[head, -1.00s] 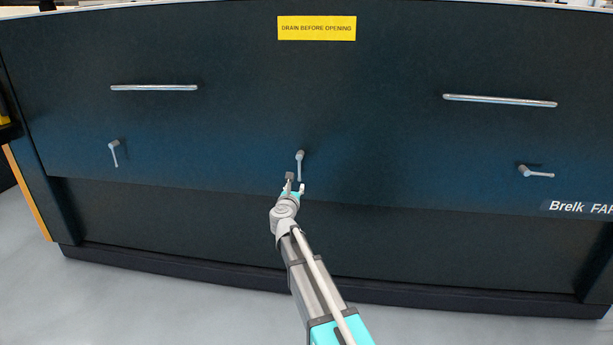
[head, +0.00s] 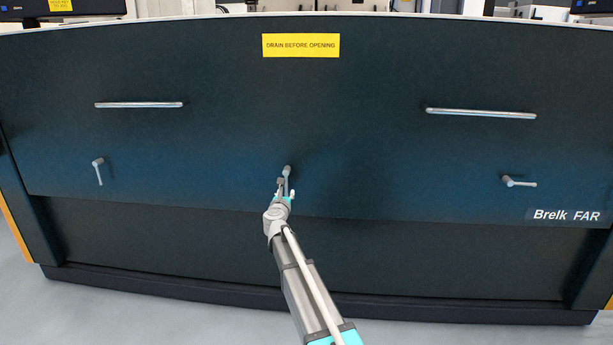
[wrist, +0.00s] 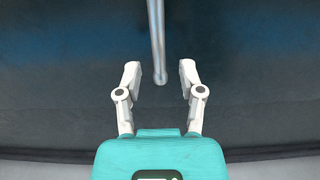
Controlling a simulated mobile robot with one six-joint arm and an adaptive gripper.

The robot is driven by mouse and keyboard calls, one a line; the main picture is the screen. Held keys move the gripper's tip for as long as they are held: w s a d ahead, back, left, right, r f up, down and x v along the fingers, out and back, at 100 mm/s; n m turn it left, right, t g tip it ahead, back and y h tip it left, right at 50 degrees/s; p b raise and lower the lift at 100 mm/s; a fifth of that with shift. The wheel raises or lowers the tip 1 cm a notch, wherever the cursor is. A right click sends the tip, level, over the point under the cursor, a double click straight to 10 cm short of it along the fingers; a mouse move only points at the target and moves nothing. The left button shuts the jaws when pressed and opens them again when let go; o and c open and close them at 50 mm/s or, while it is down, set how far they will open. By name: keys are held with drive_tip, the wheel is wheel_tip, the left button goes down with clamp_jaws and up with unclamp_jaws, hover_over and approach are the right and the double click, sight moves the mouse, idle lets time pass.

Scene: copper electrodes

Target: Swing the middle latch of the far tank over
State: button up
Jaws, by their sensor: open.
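The far tank (head: 380,160) is a wide dark blue front panel marked "Brelk FAR". Its middle latch (head: 287,170) is a small grey lever that hangs down from its pivot. In the wrist view the lever (wrist: 156,40) comes down from the top edge, and its rounded lower end lies between the fingertips. My gripper (wrist: 159,80) is open, with one finger on each side of the lever's end and a gap on both sides. In the head view my gripper (head: 285,188) overlaps the latch's lower part and hides some of it.
The left latch (head: 98,170) hangs down and the right latch (head: 518,182) points right. Two bar handles (head: 139,105) (head: 482,113) sit above them. A yellow "DRAIN BEFORE OPENING" label (head: 301,45) is at the top. The panel around the middle latch is clear.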

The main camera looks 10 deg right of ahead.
drive_tip(key=shift+w+d, duration=0.15)
drive_tip(key=shift+w, duration=0.35)
drive_tip(key=shift+w+d, duration=0.1)
drive_tip(key=shift+w, duration=0.25)
clamp_jaws()
idle(0.3)
